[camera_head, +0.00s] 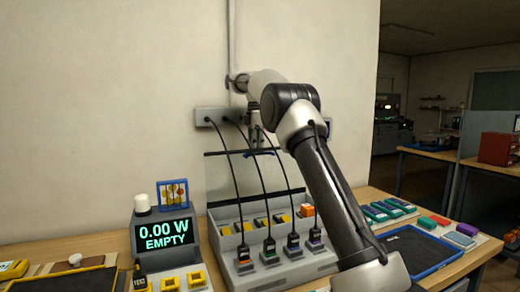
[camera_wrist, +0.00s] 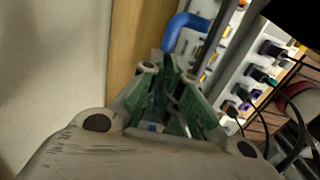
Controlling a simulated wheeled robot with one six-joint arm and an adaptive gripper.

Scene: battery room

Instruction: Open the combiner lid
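The combiner (camera_head: 265,266) is a grey box on the bench in the head view, with several plugs and cables in it. Its clear lid (camera_head: 222,178) appears to stand raised at the back, with a dark top edge. A blue handle (camera_head: 262,153) is at that edge, and the handle shows large in the wrist view (camera_wrist: 183,27). My gripper (camera_head: 254,138) points down right at the handle. In the wrist view its green fingers (camera_wrist: 160,72) are close together beside the handle's bend. Whether they grip the handle is unclear.
A display (camera_head: 164,234) reading 0.00 W EMPTY stands left of the combiner. Black cables run from a wall socket strip (camera_head: 218,117) into the box. A blue-edged tray (camera_head: 420,250) and several coloured blocks lie to the right. The wall is close behind.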

